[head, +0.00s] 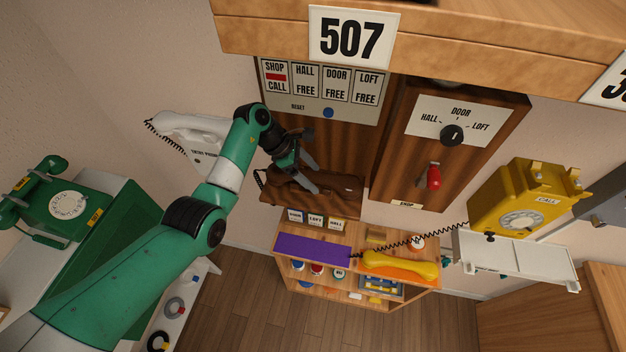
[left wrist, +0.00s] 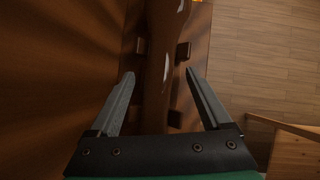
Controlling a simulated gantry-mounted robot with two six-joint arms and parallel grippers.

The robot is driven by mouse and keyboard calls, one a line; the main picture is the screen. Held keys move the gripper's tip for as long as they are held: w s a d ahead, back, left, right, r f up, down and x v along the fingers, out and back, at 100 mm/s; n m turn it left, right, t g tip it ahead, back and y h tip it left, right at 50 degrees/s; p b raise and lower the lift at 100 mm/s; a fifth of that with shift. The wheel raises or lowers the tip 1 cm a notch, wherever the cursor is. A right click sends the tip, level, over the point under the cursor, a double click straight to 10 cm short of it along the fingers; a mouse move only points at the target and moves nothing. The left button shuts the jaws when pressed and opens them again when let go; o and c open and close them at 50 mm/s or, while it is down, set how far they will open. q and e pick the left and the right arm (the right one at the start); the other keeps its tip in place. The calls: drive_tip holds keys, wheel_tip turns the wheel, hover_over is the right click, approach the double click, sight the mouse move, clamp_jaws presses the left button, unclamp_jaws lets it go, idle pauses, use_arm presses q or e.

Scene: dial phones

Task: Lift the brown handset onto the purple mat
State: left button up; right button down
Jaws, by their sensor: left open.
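The brown handset (head: 342,184) lies on a dark wooden ledge at the foot of the switch panel in the head view. It also shows in the left wrist view (left wrist: 166,45), running lengthwise between the fingers, with small brackets beside it. My left gripper (head: 313,175) is open at the handset, one finger on either side. I cannot tell whether the fingers touch it; part of the handset is hidden behind the gripper. The purple mat (head: 312,248) lies on the small wooden shelf below the ledge and is bare. My right gripper is not in view.
A yellow handset (head: 400,266) with a black cord lies right of the mat, below a yellow dial phone (head: 517,198). Small labelled blocks (head: 316,219) stand behind the mat. A green dial phone (head: 68,205) and a white handset (head: 190,130) are at left.

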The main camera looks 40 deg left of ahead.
use_arm(q)
drive_tip(key=shift+w+d+f, duration=0.15)
drive_tip(key=shift+f, duration=0.2)
clamp_jaws()
idle(1.2)
